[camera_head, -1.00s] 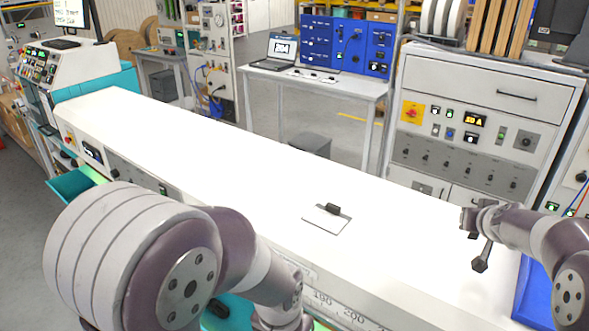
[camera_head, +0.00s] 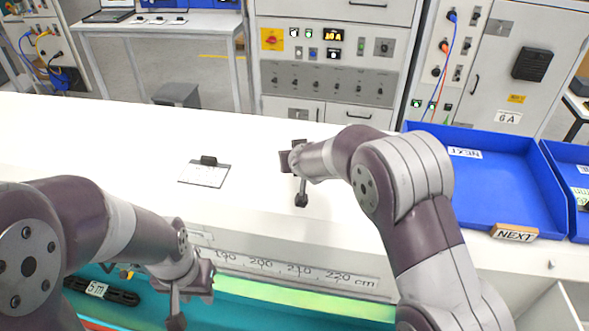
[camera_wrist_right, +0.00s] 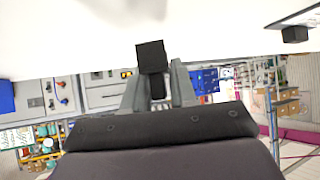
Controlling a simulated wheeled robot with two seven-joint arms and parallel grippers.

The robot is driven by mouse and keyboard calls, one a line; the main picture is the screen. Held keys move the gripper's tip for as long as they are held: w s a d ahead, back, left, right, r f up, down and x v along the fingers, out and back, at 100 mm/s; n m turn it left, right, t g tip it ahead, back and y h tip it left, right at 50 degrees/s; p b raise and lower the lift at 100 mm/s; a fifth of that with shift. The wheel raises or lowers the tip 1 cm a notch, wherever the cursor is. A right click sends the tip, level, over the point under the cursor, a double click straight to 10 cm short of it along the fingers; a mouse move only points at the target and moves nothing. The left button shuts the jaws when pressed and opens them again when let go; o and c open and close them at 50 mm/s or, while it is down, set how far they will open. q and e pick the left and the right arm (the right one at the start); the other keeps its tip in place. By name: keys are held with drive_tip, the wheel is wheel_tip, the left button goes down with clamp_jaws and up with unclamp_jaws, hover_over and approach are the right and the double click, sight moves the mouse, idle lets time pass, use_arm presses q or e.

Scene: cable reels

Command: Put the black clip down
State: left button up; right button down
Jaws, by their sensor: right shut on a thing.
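A black clip (camera_wrist_right: 150,57) sits between the fingers of my right gripper (camera_wrist_right: 157,88) in the right wrist view. In the head view my right gripper (camera_head: 291,158) is over the white bench, with a small dark part of the clip (camera_head: 299,143) at its tips. I cannot tell whether the clip touches the bench. A flat card with a black piece on its edge (camera_head: 205,174) lies on the bench, left of this gripper. My left gripper (camera_head: 203,280) is low at the bench's front edge; its finger gap is unclear.
The white bench (camera_head: 110,125) is mostly clear around the card. Blue trays (camera_head: 500,185) with NEXT labels are at the right. A black strip marked 5 m (camera_head: 100,291) lies on the teal surface in front. A grey control cabinet (camera_head: 330,70) stands behind the bench.

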sight(297, 178)
drive_tip(key=f, duration=0.1)
drive_tip(key=f+b, duration=0.1)
drive_tip(key=shift+s+d+f, duration=0.2)
drive_tip(key=shift+s+f, duration=0.05)
drive_tip(key=shift+f, duration=0.05)
drive_tip(key=shift+s+d+f, duration=0.1)
drive_tip(key=shift+s+f, duration=0.05)
drive_tip(key=shift+s, duration=0.05)
drive_tip(key=shift+w, duration=0.2)
drive_tip(key=c, duration=1.3)
unclamp_jaws()
drive_tip(key=shift+a+f, duration=0.2)
drive_tip(key=o, duration=0.4)
drive_tip(key=shift+s+d+r, duration=0.1)
drive_tip(key=shift+d+r, duration=0.05)
drive_tip(key=v, duration=1.2)
drive_tip(key=shift+p, duration=0.4)
